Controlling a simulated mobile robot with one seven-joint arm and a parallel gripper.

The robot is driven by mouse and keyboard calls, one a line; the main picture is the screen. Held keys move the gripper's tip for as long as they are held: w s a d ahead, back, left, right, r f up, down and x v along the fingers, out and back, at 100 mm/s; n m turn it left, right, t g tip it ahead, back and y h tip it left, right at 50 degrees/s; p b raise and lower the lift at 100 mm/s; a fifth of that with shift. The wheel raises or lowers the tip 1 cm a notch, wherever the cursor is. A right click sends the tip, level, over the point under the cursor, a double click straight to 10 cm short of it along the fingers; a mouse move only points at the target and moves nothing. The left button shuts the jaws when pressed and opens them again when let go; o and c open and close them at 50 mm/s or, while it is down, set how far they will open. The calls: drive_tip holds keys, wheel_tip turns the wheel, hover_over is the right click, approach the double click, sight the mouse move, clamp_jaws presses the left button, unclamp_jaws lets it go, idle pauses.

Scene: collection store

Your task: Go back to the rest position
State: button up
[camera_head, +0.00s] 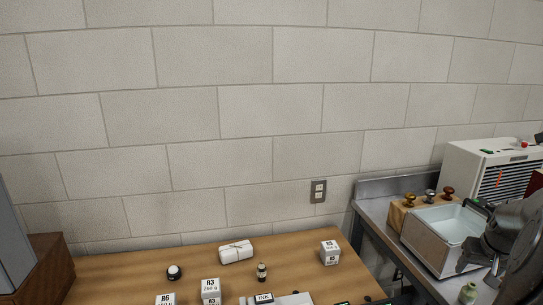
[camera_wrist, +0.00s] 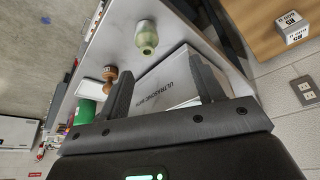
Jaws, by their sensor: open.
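My gripper (camera_wrist: 162,66) is open in the wrist view, its two dark fingers apart with nothing held between them. Beyond the fingers is the white side of the ultrasonic bath (camera_wrist: 172,88), with a pale green bottle (camera_wrist: 146,36) standing near it. In the head view my dark arm comes in at the right edge, in front of the bath (camera_head: 422,242). The fingertips are not clear in that view. The green bottle (camera_head: 468,292) stands at the bottom right, close to my arm.
A metal bench (camera_head: 375,207) on the right also carries a wooden block with knobs (camera_head: 402,217) and a white machine (camera_head: 470,165). A wooden table (camera_head: 295,256) holds weight blocks (camera_head: 330,253), a white bundle (camera_head: 236,252) and small bottles. A block wall stands behind.

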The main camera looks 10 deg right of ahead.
drive_tip(key=w+a+r+n, duration=0.1)
drive_tip(key=w+a+r, duration=0.1)
drive_tip(key=a, duration=0.7)
drive_tip(key=w+a+r+n, duration=0.1)
drive_tip(key=a+r, duration=0.2)
drive_tip(key=a, duration=0.6)
drive_tip(key=w+a+r+n, duration=0.1)
drive_tip(key=w+a+r, duration=0.1)
drive_tip(key=a, duration=0.7)
drive_tip(key=s+a+n+t+y, duration=0.1)
drive_tip(key=s+a, duration=0.4)
drive_tip(key=a, duration=0.5)
drive_tip(key=s+a+n+t+y, duration=0.1)
drive_tip(key=s+a+n, duration=0.1)
drive_tip(key=s+a, duration=0.4)
drive_tip(key=a, duration=0.4)
drive_tip(key=shift+s+n+y, duration=0.25)
drive_tip(key=shift+n+y, duration=0.05)
drive_tip(key=shift+n, duration=0.1)
drive_tip(key=shift+o, duration=0.6)
